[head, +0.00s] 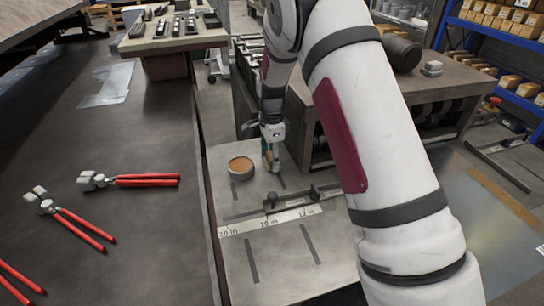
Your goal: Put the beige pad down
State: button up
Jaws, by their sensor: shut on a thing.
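My gripper (271,158) points down over the grey plate-topped bench (265,260), in the middle of the head view. It is shut on a small tan piece, which I take to be the beige pad; the fingers hide most of it. I cannot tell whether the pad touches the bench top. A round grey tin (241,168) with an orange-brown inside stands on the bench just left of my gripper.
A ruler bar (270,219) with dark knobs crosses the bench in front of my gripper. Red-handled pliers (130,181) lie on the dark table (150,130) at left. A dark wooden workbench (430,85) stands behind. The bench front is clear.

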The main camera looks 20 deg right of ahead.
jog(key=o, duration=1.1)
jog(key=shift+f, duration=0.15)
